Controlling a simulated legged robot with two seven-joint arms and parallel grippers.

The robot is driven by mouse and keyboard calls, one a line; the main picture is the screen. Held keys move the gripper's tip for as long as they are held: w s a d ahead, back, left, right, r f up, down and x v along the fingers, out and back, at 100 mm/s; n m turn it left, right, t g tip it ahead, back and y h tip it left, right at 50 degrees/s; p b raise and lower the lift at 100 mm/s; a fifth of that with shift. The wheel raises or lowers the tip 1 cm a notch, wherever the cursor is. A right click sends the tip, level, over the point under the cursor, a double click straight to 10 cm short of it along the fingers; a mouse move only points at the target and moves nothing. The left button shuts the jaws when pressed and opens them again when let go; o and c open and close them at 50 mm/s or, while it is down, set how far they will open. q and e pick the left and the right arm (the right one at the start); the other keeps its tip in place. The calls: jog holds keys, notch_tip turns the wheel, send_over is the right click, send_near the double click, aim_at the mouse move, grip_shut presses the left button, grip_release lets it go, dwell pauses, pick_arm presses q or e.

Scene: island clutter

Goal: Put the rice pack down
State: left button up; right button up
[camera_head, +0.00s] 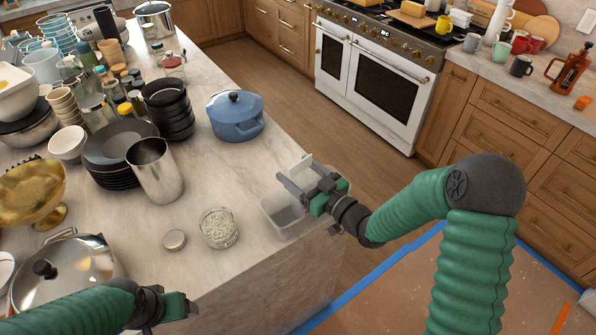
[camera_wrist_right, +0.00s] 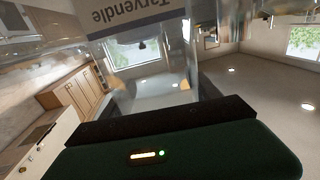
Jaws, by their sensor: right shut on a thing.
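My right gripper (camera_head: 300,190) is shut on the rice pack (camera_head: 304,164), above the right edge of the island. The pack is pale and see-through, and the gripper covers its middle in the head view. In the right wrist view the pack (camera_wrist_right: 135,17) shows a grey label with upside-down lettering and a clear lower part; I see no rice in it. A clear, box-like shape (camera_head: 284,214) shows just below the gripper; I cannot tell whether it is part of the pack. My left gripper (camera_head: 178,306) is low at the left, its fingers unclear.
An open glass jar of rice (camera_head: 218,228) stands on the island (camera_head: 230,175), with a round lid (camera_head: 174,240) beside it. A blue pot (camera_head: 236,116), steel cup (camera_head: 155,170), black plates (camera_head: 112,150) and steel pot (camera_head: 65,275) crowd the left. Bare counter lies around the jar.

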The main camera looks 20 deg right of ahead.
jog(key=o, duration=2.1)
jog(key=shift+f, duration=0.1)
jog(key=shift+c, duration=0.2)
jog(key=p+v, duration=0.2)
jog(key=v, duration=1.5)
jog(key=shift+w+f, duration=0.1)
jog(key=shift+f, duration=0.05)
